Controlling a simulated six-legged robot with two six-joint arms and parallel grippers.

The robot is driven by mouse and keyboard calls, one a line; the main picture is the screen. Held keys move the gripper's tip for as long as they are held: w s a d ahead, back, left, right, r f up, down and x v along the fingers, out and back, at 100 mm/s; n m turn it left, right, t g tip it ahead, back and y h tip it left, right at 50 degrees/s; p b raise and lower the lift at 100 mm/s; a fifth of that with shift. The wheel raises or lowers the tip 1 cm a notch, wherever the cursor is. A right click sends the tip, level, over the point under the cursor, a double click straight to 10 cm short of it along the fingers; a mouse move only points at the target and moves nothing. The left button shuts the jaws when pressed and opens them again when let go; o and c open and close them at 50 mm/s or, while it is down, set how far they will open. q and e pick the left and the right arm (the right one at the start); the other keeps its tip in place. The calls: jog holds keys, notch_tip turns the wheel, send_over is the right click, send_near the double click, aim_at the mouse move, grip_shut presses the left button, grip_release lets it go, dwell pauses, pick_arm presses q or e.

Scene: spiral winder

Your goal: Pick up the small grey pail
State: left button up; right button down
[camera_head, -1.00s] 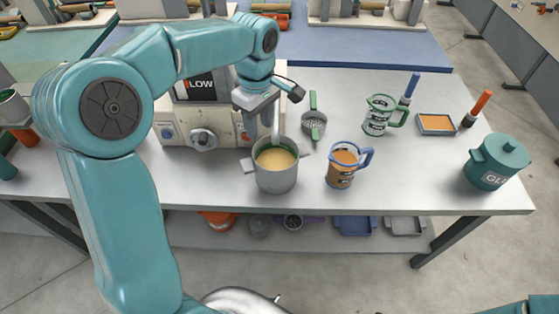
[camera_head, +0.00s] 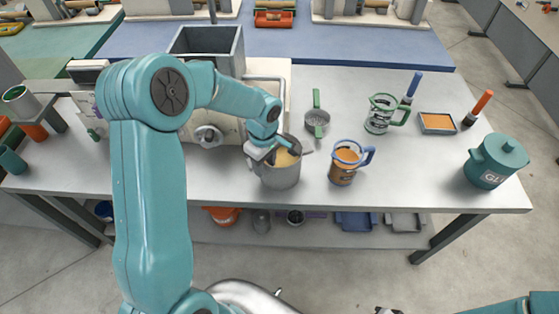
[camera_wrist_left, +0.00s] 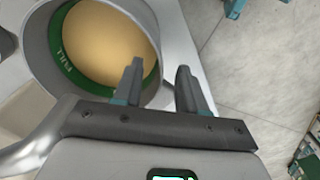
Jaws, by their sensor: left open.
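The small grey pail (camera_head: 281,178) stands upright on the grey table near its front edge, with side lugs and a yellowish fill. In the left wrist view the pail (camera_wrist_left: 42,40) shows a green band with lettering inside its rim. My left gripper (camera_head: 268,150) is open at the pail's near-left rim and hides part of its mouth. In the left wrist view the left gripper (camera_wrist_left: 159,72) has one finger over the pail's mouth and the other outside the rim; contact cannot be told. Only a cut-off bit of my right arm shows at the bottom edge.
An orange-filled mug (camera_head: 342,172) with a blue handle stands just right of the pail. A winder machine (camera_head: 225,125) stands behind my left arm.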

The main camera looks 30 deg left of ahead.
pick_arm(q)
jog(key=shift+f, duration=0.4)
grip_shut()
jog(key=shift+w+r, duration=0.1)
jog(key=shift+r, duration=0.05)
dwell(1.0)
